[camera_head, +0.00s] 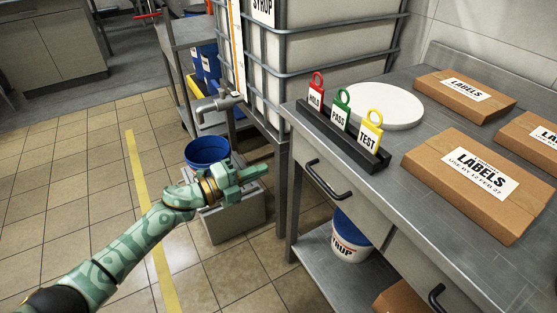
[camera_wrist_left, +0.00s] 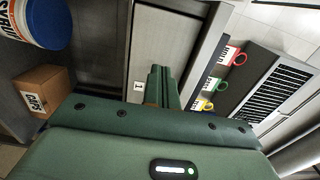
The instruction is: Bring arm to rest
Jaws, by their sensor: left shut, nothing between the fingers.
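My left arm reaches in from the lower left in the head view. Its green left gripper (camera_head: 243,176) is shut and empty, in front of the steel table's left side. It appears over a grey block on the floor and beside a blue bucket (camera_head: 207,151). In the left wrist view the shut fingers (camera_wrist_left: 158,88) point toward a grey drawer front (camera_wrist_left: 160,45). My right gripper shows in neither view.
The steel table (camera_head: 310,170) holds a rack with red, green and yellow tags (camera_head: 342,118), a white round plate (camera_head: 382,106) and boxes of labels (camera_head: 480,170). A syrup tank (camera_head: 330,55) with a tap (camera_head: 217,103) stands behind. Tiled floor lies open at left.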

